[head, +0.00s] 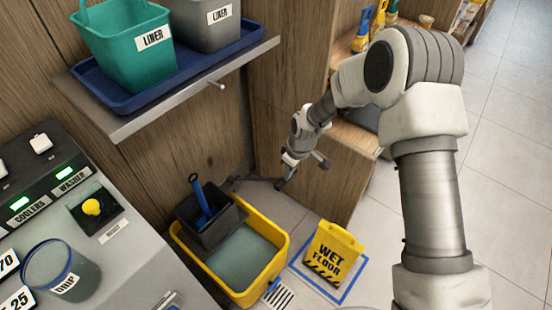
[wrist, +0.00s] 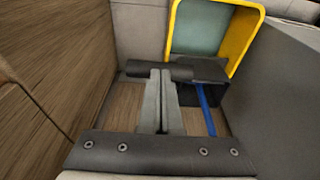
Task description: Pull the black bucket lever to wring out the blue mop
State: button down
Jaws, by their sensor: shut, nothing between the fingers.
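A yellow mop bucket (head: 273,268) stands on the floor in the head view. A black wringer (head: 217,231) sits at its back left, with the blue mop (head: 201,200) upright in it. In the wrist view the dark lever bar (wrist: 132,69) lies crosswise at my fingertips, and the blue mop handle (wrist: 207,112) is to the right. My gripper (head: 284,184) is shut and empty, to the right of the lever in the head view. Whether the fingertips touch the bar cannot be told.
A wooden cabinet (head: 345,180) stands close right of my gripper. A shelf (head: 130,125) with liner bins overhangs at left, above a grey counter (head: 140,270). A yellow wet floor sign (head: 334,250) stands right of the bucket. Floor at far right is clear.

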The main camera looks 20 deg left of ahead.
jog(key=s+d+f+b, duration=0.2)
jog(key=d+f+b, duration=0.1)
jog(key=d+f, duration=0.4)
jog(key=shift+f+b, duration=0.35)
jog(key=shift+f, duration=0.75)
jog(key=shift+s+f, duration=0.1)
jog(key=shift+s, duration=0.05)
jog(key=d+r+p, duration=0.2)
jog(key=r+p, duration=0.1)
jog(key=r, duration=0.3)
jog(key=s+d+r+p, duration=0.1)
jog(key=d+r+p, duration=0.2)
jog(key=r, duration=0.3)
jog(key=shift+s+d+r, duration=0.2)
jog(key=shift+d+r, duration=0.1)
